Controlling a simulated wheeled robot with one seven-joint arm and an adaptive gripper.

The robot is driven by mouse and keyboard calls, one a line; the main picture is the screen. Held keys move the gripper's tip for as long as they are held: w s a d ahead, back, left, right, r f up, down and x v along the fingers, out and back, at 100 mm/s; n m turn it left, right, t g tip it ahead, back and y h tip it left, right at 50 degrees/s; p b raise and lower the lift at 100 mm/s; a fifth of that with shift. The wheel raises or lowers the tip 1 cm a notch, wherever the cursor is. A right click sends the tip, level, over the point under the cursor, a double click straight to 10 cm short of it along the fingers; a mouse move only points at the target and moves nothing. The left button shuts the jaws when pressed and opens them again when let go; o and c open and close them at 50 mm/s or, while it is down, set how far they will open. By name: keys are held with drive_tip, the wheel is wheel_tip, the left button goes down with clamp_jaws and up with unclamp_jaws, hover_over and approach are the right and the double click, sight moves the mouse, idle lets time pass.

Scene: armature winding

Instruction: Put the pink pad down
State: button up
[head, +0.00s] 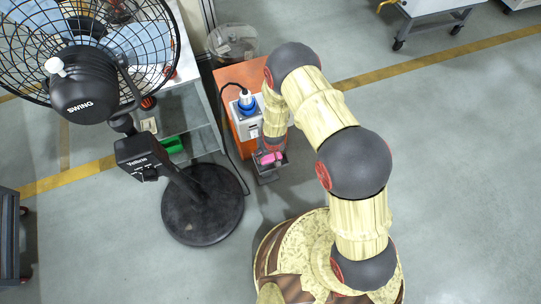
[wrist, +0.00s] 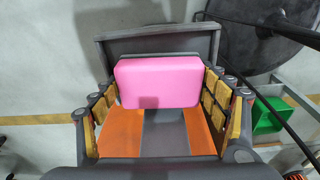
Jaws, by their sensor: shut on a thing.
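The pink pad (wrist: 157,81) is a flat, rounded rectangle, seen large in the wrist view. My gripper (wrist: 160,110) has its two yellow-padded fingers at the pad's left and right sides and is shut on it. In the head view the pink pad (head: 268,158) shows small at the end of my arm, by the front edge of an orange-topped stand (head: 238,77). A dark grey tray-like piece (wrist: 160,31) lies behind the pad in the wrist view. I cannot tell whether the pad touches it.
A large black fan (head: 202,204) stands left of the orange-topped stand. A white box with a blue plug (head: 246,99) sits on the stand, with a black cable running off it. A green bin (wrist: 268,115) is on the right in the wrist view. Open floor (head: 460,180) lies right.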

sight(272, 157)
drive_tip(key=shift+f, duration=0.2)
drive_tip(key=o, duration=1.3)
drive_tip(key=r+p, duration=0.1)
drive_tip(key=r, duration=0.1)
drive_tip(key=r+p, duration=0.1)
drive_tip(key=r, duration=0.2)
drive_tip(key=s+r+p, duration=0.1)
drive_tip(key=r, duration=0.1)
drive_tip(key=shift+d+r+p, duration=0.3)
drive_tip(key=shift+r+p, duration=0.1)
drive_tip(key=shift+s, duration=0.15)
